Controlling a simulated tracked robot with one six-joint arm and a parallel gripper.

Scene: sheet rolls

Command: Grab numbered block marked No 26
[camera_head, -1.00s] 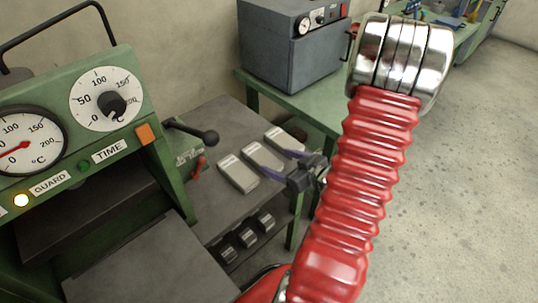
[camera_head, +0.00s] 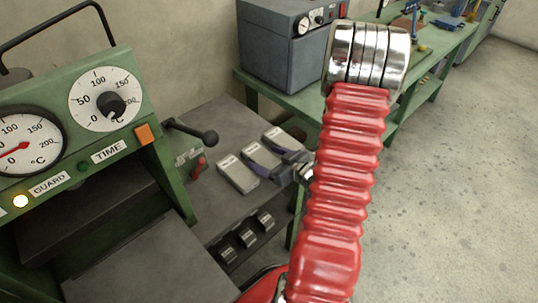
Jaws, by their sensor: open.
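Three flat grey blocks lie in a row on the dark table. The near-left block (camera_head: 237,174) is in plain view; the middle block (camera_head: 259,158) and the far-right block (camera_head: 284,139) are partly covered by my gripper. Each has a pale label at its upper end, but the numbers are too small to read, so I cannot tell which is No 26. My gripper (camera_head: 254,160) has purple fingers and is open. Its fingers reach left over the middle block; whether they touch it cannot be told. My red arm hides the area to the right.
A grey oven (camera_head: 285,45) stands on the green bench (camera_head: 300,90) behind.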

